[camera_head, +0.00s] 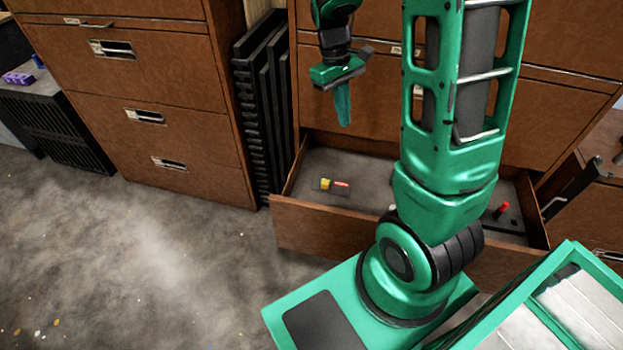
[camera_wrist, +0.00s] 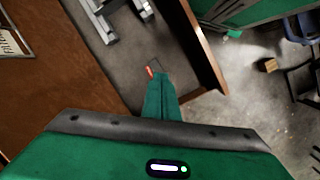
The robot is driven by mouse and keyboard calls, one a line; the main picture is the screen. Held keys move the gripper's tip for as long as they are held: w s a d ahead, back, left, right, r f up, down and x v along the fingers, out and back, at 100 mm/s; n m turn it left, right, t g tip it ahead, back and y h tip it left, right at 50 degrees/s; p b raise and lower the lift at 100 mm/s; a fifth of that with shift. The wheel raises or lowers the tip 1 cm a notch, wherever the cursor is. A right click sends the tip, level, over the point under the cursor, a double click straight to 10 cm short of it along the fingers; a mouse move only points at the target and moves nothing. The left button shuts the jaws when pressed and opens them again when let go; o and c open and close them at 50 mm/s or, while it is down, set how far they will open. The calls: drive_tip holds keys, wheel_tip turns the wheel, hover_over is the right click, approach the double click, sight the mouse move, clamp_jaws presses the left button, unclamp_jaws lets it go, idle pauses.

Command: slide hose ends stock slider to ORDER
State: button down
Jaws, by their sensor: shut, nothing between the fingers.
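A second red piece (camera_head: 501,210) stands on a dark base at the drawer's right side. My gripper (camera_head: 345,120) is shut and empty, pointing down above the drawer's back left. In the wrist view, a red piece (camera_wrist: 150,71) shows just beyond my shut fingertips (camera_wrist: 159,76), which hide part of the surroundings. I cannot tell which red piece it is.
A brown cabinet (camera_head: 160,80) stands at the left, with black folded racks (camera_head: 262,120) beside it. The drawer's wooden wall (camera_wrist: 204,50) rises near my gripper in the wrist view. My arm hides the drawer's middle. Grey floor (camera_head: 130,260) is open at the left.

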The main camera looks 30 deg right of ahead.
sight(325, 185)
drive_tip(key=w+a+f+n, duration=0.2)
drive_tip(key=w+a+f, duration=0.1)
drive_tip(key=f, duration=0.4)
drive_tip(key=w+a+f+n+h, duration=0.1)
drive_tip(key=w+a+f+n, duration=0.1)
drive_tip(key=w+f, duration=0.4)
drive_tip(key=w+a+f+n+g+h, duration=0.1)
drive_tip(key=w+a+f+n, duration=0.2)
drive_tip(key=f, duration=0.6)
drive_tip(key=shift+w+a+f+n, duration=0.1)
drive_tip(key=shift+w+a+n, duration=0.1)
drive_tip(key=shift+w, duration=0.3)
drive_tip(key=shift+w+a+f+n, duration=0.1)
drive_tip(key=shift+w+n, duration=0.1)
drive_tip(key=shift+w, duration=0.25)
drive_tip(key=shift+f, duration=0.1)
drive_tip(key=x, duration=0.9)
drive_tip(key=shift+s+f, duration=0.15)
drive_tip(key=shift+s+d+f, duration=0.25)
drive_tip(key=shift+s+d, duration=0.8)
drive_tip(key=shift+s, duration=0.05)
drive_tip(key=shift+s+d, duration=0.4)
drive_tip(key=shift+d, duration=0.05)
drive_tip(key=s+d, duration=0.3)
drive_tip(key=shift+s+d, duration=0.35)
